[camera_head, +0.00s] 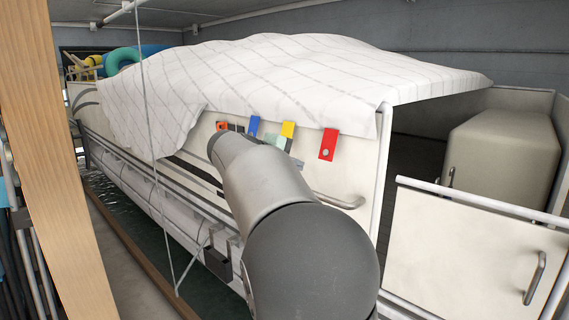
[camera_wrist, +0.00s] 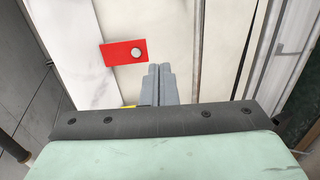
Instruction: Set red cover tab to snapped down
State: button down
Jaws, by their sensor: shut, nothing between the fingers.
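The red cover tab (camera_head: 328,150) hangs at the lower edge of the white cover (camera_head: 330,65), with a round silver stud near its free end. In the wrist view the red tab (camera_wrist: 118,53) lies across the cover edge and the pale side panel. I cannot tell whether it is flush with the panel. My gripper (camera_wrist: 160,69) is shut and empty, its fingertips just beside the tab's studded end with a small gap in the picture. In the head view my arm hides most of the gripper; part of its pale green body shows left of the red tab.
An orange tab (camera_head: 222,126), a blue tab (camera_head: 254,124) and a yellow tab (camera_head: 288,129) hang along the same cover edge. A grab handle (camera_head: 340,201) sits on the boat side below. A wooden post (camera_head: 50,150) stands at left. The open stern is at right.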

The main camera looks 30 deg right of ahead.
jog(key=shift+w+r+h, duration=0.4)
jog(key=shift+w+r, duration=0.2)
jog(key=shift+r, duration=0.3)
jog(key=shift+d, duration=0.1)
jog(key=p, duration=0.3)
send_near(328, 145)
jog(key=d+f, duration=0.5)
jog(key=f, duration=0.1)
jog(key=shift+s+d+f, duration=0.2)
jog(key=shift+s+f, duration=0.05)
jog(key=shift+f, duration=0.05)
jog(key=shift+f, duration=0.1)
